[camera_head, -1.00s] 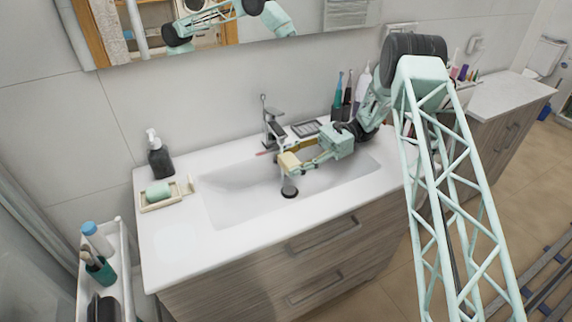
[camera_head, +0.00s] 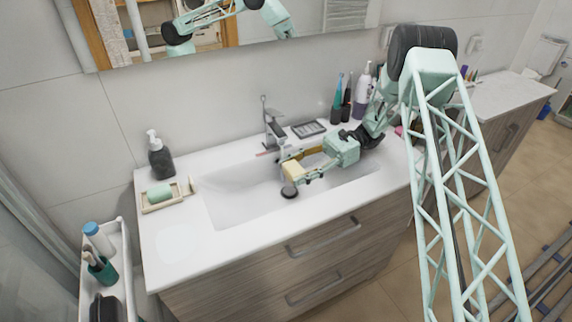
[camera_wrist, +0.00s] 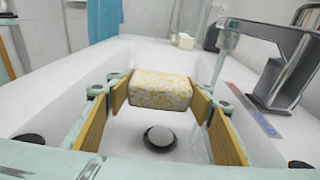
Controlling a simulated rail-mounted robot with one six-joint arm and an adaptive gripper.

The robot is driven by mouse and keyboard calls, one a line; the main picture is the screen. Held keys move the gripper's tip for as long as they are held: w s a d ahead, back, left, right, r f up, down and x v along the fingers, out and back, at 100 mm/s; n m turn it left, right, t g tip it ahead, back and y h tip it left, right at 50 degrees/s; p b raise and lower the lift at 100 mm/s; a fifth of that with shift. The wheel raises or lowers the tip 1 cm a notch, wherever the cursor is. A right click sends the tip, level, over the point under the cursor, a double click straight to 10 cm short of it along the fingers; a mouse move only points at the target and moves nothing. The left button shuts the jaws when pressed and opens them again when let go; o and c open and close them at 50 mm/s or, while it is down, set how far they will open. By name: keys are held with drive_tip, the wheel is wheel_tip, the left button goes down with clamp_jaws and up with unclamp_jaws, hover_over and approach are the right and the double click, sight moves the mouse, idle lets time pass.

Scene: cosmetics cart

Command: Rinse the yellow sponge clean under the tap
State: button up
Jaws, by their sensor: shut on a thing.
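The yellow sponge (camera_head: 292,171) is in my gripper (camera_head: 297,172), over the basin. In the wrist view the sponge (camera_wrist: 160,90) is pale with yellow-orange speckles, held between the two yellow finger pads, and my gripper (camera_wrist: 163,92) is shut on it. The grey tap (camera_head: 273,130) stands at the back of the basin; in the wrist view the tap (camera_wrist: 285,65) is on the right. A pale, translucent streak like running water (camera_wrist: 220,62) drops from its spout, to the right of and beyond the sponge. I cannot tell whether they touch.
The white basin (camera_head: 230,205) has a dark round drain (camera_head: 289,192) under the sponge. A soap dish (camera_head: 165,202) with green soap and a dark pump bottle (camera_head: 159,158) stand left. A black tray (camera_head: 308,129) and toothbrush holders (camera_head: 338,113) stand behind.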

drive_tip(key=shift+s+d+p, duration=0.2)
drive_tip(key=shift+s+d, duration=0.15)
drive_tip(key=shift+s, duration=0.5)
drive_tip(key=shift+s+d+p, duration=0.2)
drive_tip(key=shift+s+d, duration=0.1)
drive_tip(key=shift+s, duration=0.55)
idle(0.7)
drive_tip(key=s+d+r+p, duration=0.1)
drive_tip(key=s+r+p, duration=0.1)
drive_tip(key=s+r, duration=0.2)
drive_tip(key=shift+s+d+p, duration=0.35)
drive_tip(key=shift+p, duration=0.05)
idle(0.5)
drive_tip(key=shift+d, duration=0.1)
idle(0.7)
